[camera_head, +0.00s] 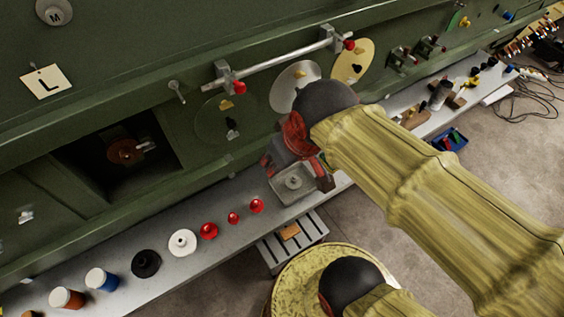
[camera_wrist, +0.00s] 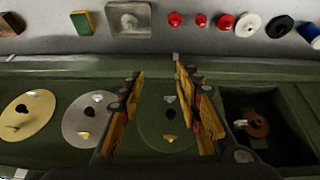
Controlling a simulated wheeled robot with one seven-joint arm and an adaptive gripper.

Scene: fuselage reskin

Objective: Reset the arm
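My gripper (camera_wrist: 160,82) is open in the wrist view, with its two orange-padded fingers apart and nothing between them. Behind the gap is a dark green round plate (camera_wrist: 167,122) on the green fuselage panel (camera_wrist: 60,70). In the head view the same plate (camera_head: 222,121) is left of my wrist. My arm, in a yellow sleeve, reaches in from the lower right and hides most of the gripper (camera_head: 280,155) there.
A grey ledge (camera_head: 215,240) along the panel carries red knobs (camera_head: 209,231), a white ring (camera_head: 183,242), a black ring (camera_head: 146,263) and a square metal tray (camera_head: 293,183). A silver bar handle (camera_head: 283,66) juts out above. An open dark recess (camera_head: 110,160) is at left.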

